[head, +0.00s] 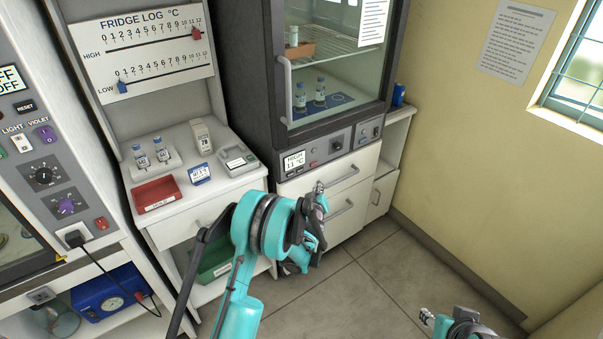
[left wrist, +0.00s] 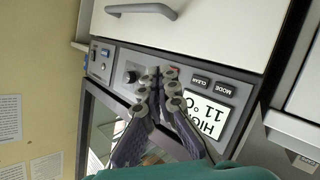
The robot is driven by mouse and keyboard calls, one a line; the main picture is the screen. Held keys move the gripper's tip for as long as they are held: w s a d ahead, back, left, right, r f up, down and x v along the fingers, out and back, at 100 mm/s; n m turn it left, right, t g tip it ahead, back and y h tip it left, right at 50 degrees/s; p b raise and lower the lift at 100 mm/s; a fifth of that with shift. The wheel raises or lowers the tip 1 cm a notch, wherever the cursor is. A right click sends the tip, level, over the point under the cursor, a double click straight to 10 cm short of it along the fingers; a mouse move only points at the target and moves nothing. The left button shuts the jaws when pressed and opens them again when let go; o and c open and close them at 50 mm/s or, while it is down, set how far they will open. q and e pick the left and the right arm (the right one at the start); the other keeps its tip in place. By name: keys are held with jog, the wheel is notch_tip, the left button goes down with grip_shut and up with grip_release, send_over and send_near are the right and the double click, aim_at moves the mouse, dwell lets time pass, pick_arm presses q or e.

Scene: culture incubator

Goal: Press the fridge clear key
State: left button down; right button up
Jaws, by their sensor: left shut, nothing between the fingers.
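The fridge (head: 330,70) has a glass door with a control panel below it. The panel display (head: 294,161) reads HIGH 11 °C; it also shows upside down in the left wrist view (left wrist: 205,116). The dark CLEAR key (left wrist: 201,81) sits beside the MODE key (left wrist: 222,90) along the display's edge. My left gripper (head: 320,188) is shut and empty, in front of and below the panel. In the left wrist view its fingertips (left wrist: 163,76) overlap the panel between the knob and the CLEAR key, partly hiding a red key. My right gripper (head: 428,316) is partly in view, its fingers unclear.
A dark knob (left wrist: 131,75) is on the panel. White drawers (head: 335,185) with bar handles are below the fridge. A white cabinet (head: 205,190) on the left holds a red tray (head: 156,195), vials and a small device. The floor (head: 370,285) at right is clear.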

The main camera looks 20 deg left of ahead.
aim_at(300, 170)
pick_arm(q)
jog(key=shift+w+a+p, duration=0.15)
jog(key=shift+w+a, duration=0.75)
jog(key=shift+a, duration=0.25)
jog(key=shift+w+a+p, duration=0.1)
jog(key=shift+w+a, duration=0.8)
jog(key=shift+a, duration=0.3)
jog(key=shift+w+a+p, duration=0.15)
jog(key=shift+w+a, duration=0.75)
jog(key=shift+a, duration=0.25)
jog(key=shift+w+a, duration=0.25)
jog(key=shift+a, duration=0.1)
